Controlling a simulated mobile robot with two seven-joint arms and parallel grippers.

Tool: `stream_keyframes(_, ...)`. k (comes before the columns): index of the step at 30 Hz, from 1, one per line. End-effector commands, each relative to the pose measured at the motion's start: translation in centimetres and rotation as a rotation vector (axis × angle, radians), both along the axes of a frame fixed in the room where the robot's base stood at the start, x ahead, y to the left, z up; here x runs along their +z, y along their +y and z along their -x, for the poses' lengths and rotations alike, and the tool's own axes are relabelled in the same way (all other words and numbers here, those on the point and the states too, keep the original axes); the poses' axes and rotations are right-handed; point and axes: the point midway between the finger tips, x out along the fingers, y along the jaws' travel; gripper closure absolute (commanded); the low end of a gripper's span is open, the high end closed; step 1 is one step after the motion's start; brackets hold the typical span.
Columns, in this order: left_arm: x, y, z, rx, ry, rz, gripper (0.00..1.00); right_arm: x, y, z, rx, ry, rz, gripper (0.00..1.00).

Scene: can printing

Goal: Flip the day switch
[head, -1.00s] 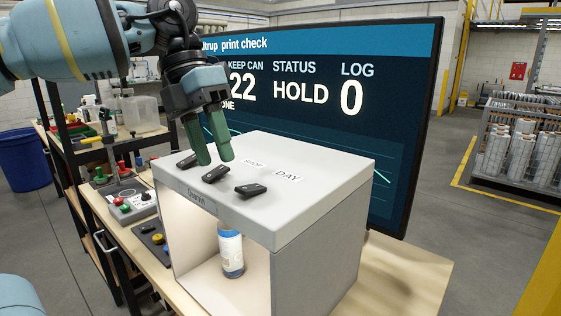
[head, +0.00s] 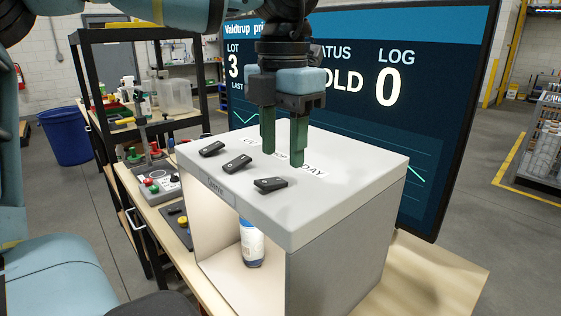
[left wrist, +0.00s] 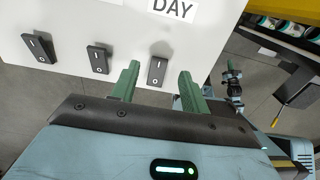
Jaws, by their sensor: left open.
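The day switch is a black rocker (head: 270,184) at the right end of a row of three on top of the pale grey box (head: 350,160). It also shows in the left wrist view (left wrist: 157,72), below the DAY label (left wrist: 172,9). My left gripper (head: 282,158) points straight down above the box top, behind the row in the head view. Its green fingers are open and empty. In the left wrist view the day switch appears between the fingertips (left wrist: 160,69). I cannot tell the height of the fingertips above the box, and no contact shows.
Two more rockers (head: 237,163) (head: 211,149) sit to the left. A can (head: 251,245) stands inside the open-fronted box. A large screen (head: 440,120) reading HOLD stands close behind. A button panel (head: 158,185) is at left. Teal and dark parts at right in the left wrist view may be mine.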

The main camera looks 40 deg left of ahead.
Motion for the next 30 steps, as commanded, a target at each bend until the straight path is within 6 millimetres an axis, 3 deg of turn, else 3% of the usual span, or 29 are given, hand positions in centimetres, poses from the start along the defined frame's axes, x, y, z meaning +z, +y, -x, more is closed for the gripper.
stream_keyframes(9, -3.4, 0.0, 0.1, 0.0, -0.001, 0.001, 0.55, 0.8, 0.1, -0.8, -0.005, -0.021, -0.004, 1.0)
stream_keyframes(19, -3.8, 0.0, 0.0, 0.001, -0.001, 0.002, 0.55, 0.7, -0.1, -0.7, 0.0, -0.021, 0.001, 1.0)
stream_keyframes(30, -3.7, 0.0, 0.0, 0.0, -0.001, 0.002, 0.99, 0.7, -0.3, -0.7, 0.007, -0.02, 0.008, 1.0)
